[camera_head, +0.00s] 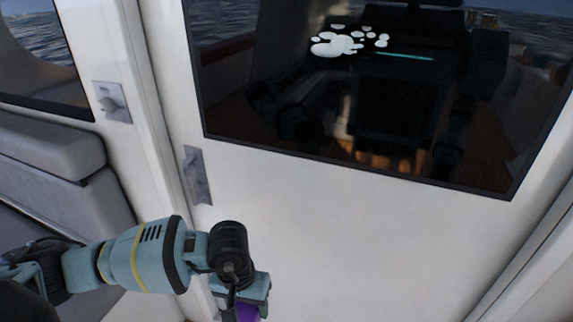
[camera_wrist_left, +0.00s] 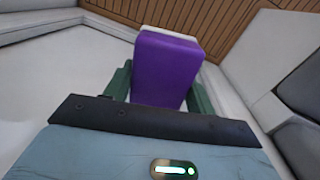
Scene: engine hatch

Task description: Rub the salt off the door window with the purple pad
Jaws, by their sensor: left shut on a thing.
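The door window (camera_head: 290,110) is a dark glass pane in the white door, in the upper part of the head view. White salt spots (camera_head: 340,44) lie in a cluster near its top middle. The glass also mirrors dark robot shapes. My left gripper (camera_head: 250,300) is low in the head view, below and left of the window and apart from it. It is shut on the purple pad (camera_wrist_left: 167,68), which shows upright between the fingers in the left wrist view, with a pale strip at its far end. In the head view only a bit of the pad shows at the bottom edge. My right gripper is not in view.
The white door (camera_head: 350,240) has a metal handle (camera_head: 196,175) on its left side. A latch plate (camera_head: 112,102) sits on the wall further left. A grey padded seat (camera_head: 50,150) stands at the left. The space before the window looks clear.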

